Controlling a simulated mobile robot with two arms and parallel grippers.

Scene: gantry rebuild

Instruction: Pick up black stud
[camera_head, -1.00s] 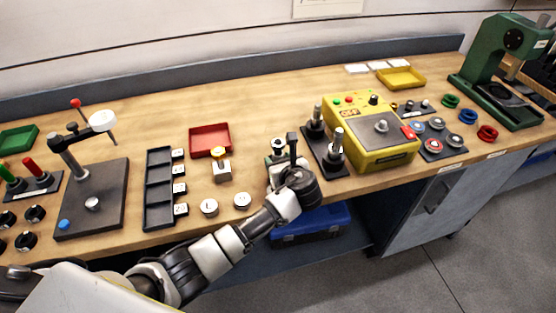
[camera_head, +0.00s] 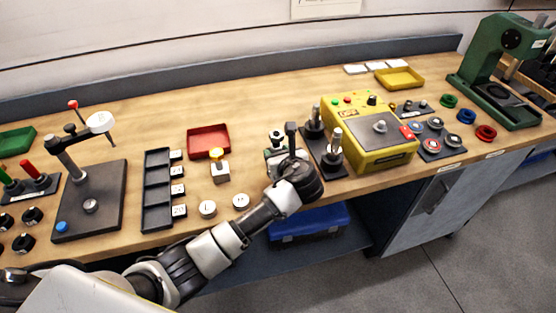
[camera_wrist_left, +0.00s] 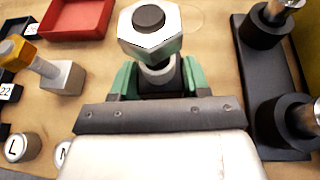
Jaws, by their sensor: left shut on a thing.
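The black stud (camera_wrist_left: 160,80) is a dark upright cylinder with a silver hex nut (camera_wrist_left: 150,28) around its top, its dark end showing in the nut's middle. In the head view the nut's top (camera_head: 276,136) shows just above my left gripper (camera_head: 278,155). In the left wrist view my left gripper (camera_wrist_left: 160,92) has green fingers on both sides of the stud and is shut on it. The stud's lower end is hidden by the gripper. My right gripper is not in view.
Black posts with metal tops (camera_head: 336,140) stand close on the right, beside a yellow control box (camera_head: 385,150). On the left are a small block with a yellow-topped piece (camera_head: 220,172), a red tray (camera_head: 208,128) and round labelled discs (camera_head: 207,208). The bench behind is clear.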

